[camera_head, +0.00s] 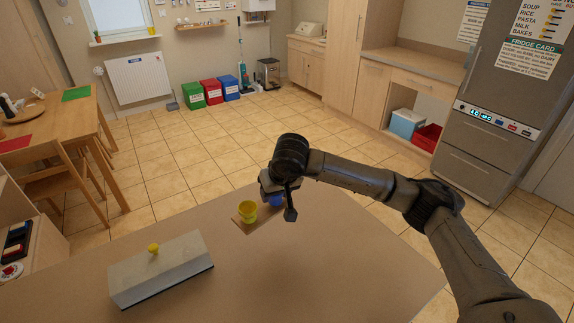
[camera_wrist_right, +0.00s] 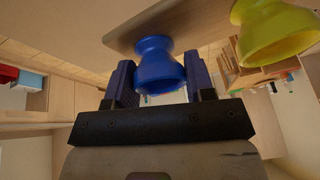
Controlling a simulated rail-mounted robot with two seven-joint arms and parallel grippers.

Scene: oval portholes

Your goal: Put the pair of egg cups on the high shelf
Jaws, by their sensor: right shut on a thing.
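My right gripper (camera_head: 276,194) is shut on the blue egg cup (camera_head: 276,201) near the far edge of the table. In the right wrist view, the blue cup (camera_wrist_right: 158,62) sits between the two dark fingers. The yellow egg cup (camera_head: 247,212) stands upright just left of the gripper, on a small wooden board (camera_head: 242,226). It also shows beside the fingers in the right wrist view (camera_wrist_right: 275,35). The gripper partly hides the blue cup in the head view. Which shelf is the high one, I cannot tell. My left gripper is not in view.
A long grey box with a yellow knob (camera_head: 160,270) stands on the brown table (camera_head: 290,275) at the left. The table's right part is clear. A wall shelf (camera_head: 202,25) hangs at the back; a low shelf unit (camera_head: 45,250) stands at the left.

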